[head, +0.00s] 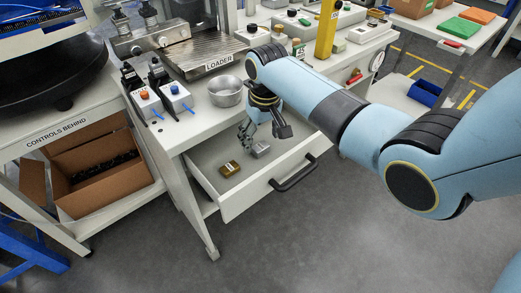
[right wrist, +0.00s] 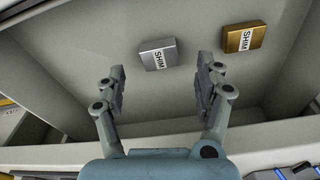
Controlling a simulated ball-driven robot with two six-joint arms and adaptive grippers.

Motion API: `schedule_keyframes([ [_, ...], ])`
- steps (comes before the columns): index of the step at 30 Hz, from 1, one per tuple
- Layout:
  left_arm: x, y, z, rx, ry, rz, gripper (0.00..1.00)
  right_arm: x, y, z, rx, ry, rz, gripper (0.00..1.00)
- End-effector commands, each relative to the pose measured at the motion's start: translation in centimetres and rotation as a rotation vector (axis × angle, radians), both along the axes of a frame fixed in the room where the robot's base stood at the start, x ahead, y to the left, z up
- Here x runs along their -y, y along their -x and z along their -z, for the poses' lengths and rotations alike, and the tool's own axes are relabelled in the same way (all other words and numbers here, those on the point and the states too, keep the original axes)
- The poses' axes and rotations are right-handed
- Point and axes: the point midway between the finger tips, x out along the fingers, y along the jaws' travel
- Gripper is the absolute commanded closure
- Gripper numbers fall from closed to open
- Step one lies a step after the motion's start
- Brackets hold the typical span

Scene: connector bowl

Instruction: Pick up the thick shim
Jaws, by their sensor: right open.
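Two small blocks labelled SHIM lie apart in the open drawer (head: 222,202). The silver shim (head: 260,149) is nearer the right gripper; it also shows in the right wrist view (right wrist: 157,54). The brass-coloured shim (head: 230,169) lies to its left in the head view, and upper right in the right wrist view (right wrist: 243,38). I cannot tell for sure which is thicker. My right gripper (head: 264,134) is open and empty above the drawer. In the right wrist view its fingertips (right wrist: 162,70) stand apart, with the silver shim between and just beyond them. My left gripper is out of view.
The drawer's front wall and black handle (head: 294,173) stand on the near side. A metal bowl (head: 226,91) and two small boxes with switches (head: 176,98) sit on the bench above. A cardboard box (head: 98,171) is on a shelf at left.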

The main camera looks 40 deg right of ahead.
Motion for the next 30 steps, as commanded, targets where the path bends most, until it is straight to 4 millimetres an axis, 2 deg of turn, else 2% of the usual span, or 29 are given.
schedule_keyframes([
  [1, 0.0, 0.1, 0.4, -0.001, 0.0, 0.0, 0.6, 0.0, 0.3, 1.2, -0.005, -0.001, 0.0, 0.3],
  [3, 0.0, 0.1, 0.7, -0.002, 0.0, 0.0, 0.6, 0.0, 0.2, 2.2, -0.003, 0.0, 0.0, 0.3],
  [6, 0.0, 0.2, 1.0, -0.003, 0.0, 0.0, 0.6, 0.0, 0.1, 3.2, -0.003, 0.0, 0.0, 0.3],
  [14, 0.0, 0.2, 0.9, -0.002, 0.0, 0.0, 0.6, 0.0, 0.0, 3.3, 0.0, 0.0, 0.0, 0.3],
  [28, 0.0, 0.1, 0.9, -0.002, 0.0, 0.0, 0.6, 0.0, 0.0, 3.2, -0.001, 0.0, 0.0, 0.91],
  [30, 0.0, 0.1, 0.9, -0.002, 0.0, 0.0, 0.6, 0.0, 0.0, 3.2, 0.0, 0.0, 0.0, 0.92],
])
